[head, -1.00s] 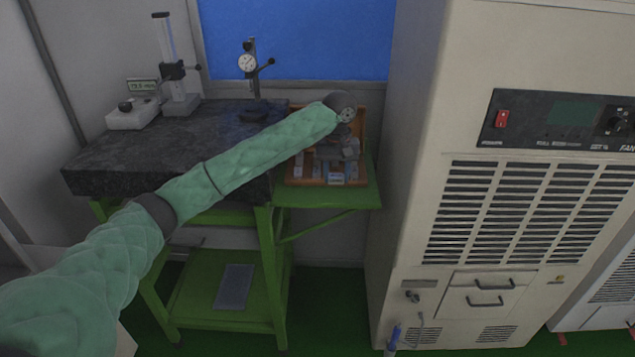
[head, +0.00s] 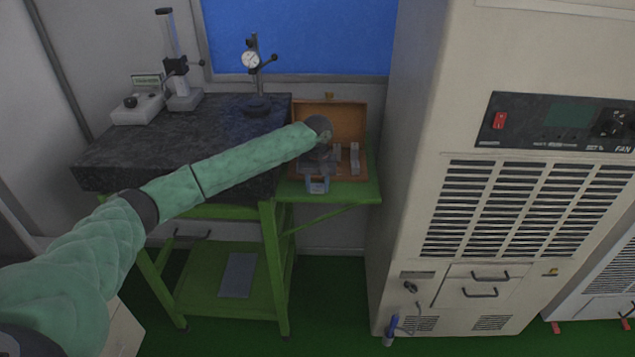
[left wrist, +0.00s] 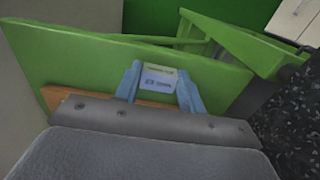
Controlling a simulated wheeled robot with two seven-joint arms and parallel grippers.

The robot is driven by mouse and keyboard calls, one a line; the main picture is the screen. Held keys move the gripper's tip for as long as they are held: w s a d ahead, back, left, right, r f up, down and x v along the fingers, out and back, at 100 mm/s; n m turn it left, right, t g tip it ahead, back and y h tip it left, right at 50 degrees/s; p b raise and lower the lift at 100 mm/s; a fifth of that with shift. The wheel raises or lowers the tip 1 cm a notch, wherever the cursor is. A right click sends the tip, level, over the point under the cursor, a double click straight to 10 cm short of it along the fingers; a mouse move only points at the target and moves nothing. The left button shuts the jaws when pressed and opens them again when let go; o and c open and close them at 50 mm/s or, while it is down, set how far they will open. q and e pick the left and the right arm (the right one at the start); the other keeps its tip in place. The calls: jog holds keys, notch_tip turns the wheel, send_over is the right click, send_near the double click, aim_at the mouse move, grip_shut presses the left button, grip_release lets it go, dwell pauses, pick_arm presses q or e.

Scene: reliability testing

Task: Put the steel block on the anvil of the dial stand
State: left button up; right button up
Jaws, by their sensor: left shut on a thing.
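My left gripper (head: 317,187) is shut on a steel block, and blue fingers show on both sides of it. In the left wrist view the block (left wrist: 158,78) is a pale plate with small markings, between the two fingertips (left wrist: 159,88). It is held near the front edge of the wooden box; the exact height is hard to tell. The dial stand (head: 254,68) has a white round dial on a post and stands at the back of the dark granite plate. Its dark round anvil (head: 257,104) looks bare. My right gripper is not in view.
The open wooden box (head: 345,118) sits on a green side shelf (head: 362,189), with more blocks (head: 354,158) inside. A taller stand (head: 170,62) and a small display unit (head: 137,107) are at the plate's back left. A large beige cabinet (head: 420,150) stands right. The granite plate (head: 170,150) is mostly clear.

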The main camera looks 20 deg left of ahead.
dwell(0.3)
pick_arm(q)
jog(key=o, duration=1.1)
jog(key=shift+f, duration=0.1)
